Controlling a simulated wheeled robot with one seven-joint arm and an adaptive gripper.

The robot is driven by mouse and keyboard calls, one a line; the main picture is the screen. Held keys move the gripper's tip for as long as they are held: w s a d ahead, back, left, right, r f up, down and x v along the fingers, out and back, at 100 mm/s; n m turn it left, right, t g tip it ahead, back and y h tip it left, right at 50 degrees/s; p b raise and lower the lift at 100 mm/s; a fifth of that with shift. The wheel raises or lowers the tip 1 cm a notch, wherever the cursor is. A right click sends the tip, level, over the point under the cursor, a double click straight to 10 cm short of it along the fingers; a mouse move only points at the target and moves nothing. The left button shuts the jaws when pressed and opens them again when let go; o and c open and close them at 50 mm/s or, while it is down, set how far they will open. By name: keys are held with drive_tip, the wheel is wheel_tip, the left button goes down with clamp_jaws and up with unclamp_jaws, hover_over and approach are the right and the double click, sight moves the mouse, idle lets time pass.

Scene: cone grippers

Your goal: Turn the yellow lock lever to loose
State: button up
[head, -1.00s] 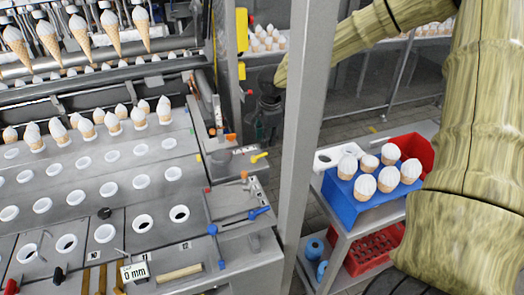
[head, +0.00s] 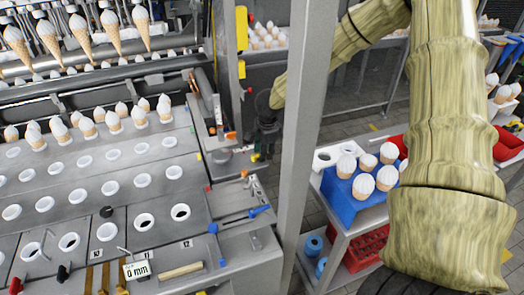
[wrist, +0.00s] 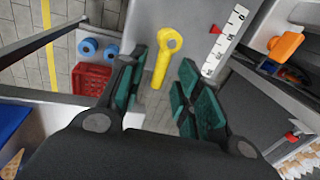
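The yellow lock lever (wrist: 161,63) shows in the wrist view, with a ring-shaped end at the top and its shaft running down between my fingers. My gripper (wrist: 161,88) is open, with green-padded fingers on either side of the lever's lower part. A gap shows between the lever and each finger, and nothing is held. In the head view my gripper (head: 266,138) is dark and small, just left of the grey post, at the machine's right edge. The lever is mostly hidden by the gripper there. Beside it in the wrist view is a white scale (wrist: 225,42) with a red pointer.
An orange knob (wrist: 285,46) sits right of the scale. The grey post (head: 309,120) stands close to my arm. A blue lever (head: 258,211) lies nearer on the machine. A blue tray (head: 350,207) of cones and a red crate (head: 366,246) are on the cart right of the post.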

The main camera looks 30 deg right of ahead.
clamp_jaws()
drive_tip(key=shift+s+a, duration=0.1)
